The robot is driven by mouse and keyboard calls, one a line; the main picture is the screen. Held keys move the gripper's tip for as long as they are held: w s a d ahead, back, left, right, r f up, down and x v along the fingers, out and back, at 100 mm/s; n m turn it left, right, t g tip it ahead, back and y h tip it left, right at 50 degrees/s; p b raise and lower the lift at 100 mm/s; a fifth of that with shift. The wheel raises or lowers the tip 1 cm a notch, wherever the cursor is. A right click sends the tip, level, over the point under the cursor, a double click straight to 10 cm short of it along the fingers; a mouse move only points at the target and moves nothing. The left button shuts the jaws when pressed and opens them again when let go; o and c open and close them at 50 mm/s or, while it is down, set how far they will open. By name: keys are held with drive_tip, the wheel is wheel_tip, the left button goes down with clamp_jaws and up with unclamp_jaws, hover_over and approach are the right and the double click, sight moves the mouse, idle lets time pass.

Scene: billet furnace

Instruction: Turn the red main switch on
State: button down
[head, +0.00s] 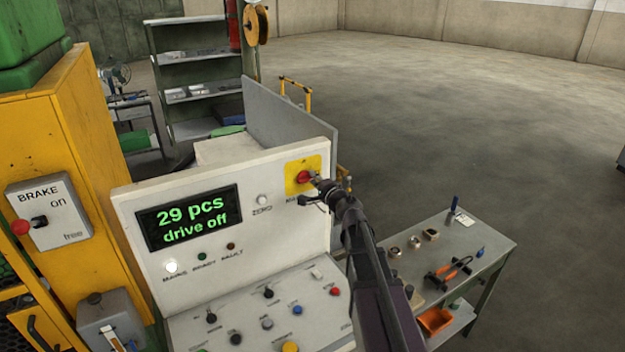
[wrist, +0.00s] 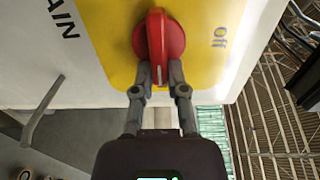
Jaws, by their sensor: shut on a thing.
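The red main switch (head: 304,177) sits on a yellow plate (head: 292,188) at the upper right of the white control panel (head: 125,200). In the wrist view the red knob (wrist: 152,40) stands out from the yellow plate (wrist: 105,25), with "Off" printed beside it. My gripper (wrist: 158,78) is shut on the lower end of the knob's grip, one finger on each side. In the head view my gripper (head: 316,182) reaches the switch from the right, and the arm hides part of the panel's right side. The display (head: 188,217) reads "29 pcs drive off".
A yellow cabinet with a brake lever box (head: 48,212) stands at the left. A metal bench (head: 440,262) with small parts and orange-handled pliers is at the right. Below the display are lamps, with the "mains" lamp (head: 171,267) lit white. Open floor lies behind.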

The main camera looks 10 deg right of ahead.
drive_tip(key=shift+s, duration=0.1)
idle(0.3)
drive_tip(key=c, duration=0.7)
unclamp_jaws()
drive_tip(key=shift+o, duration=0.2)
drive_tip(key=v, duration=1.2)
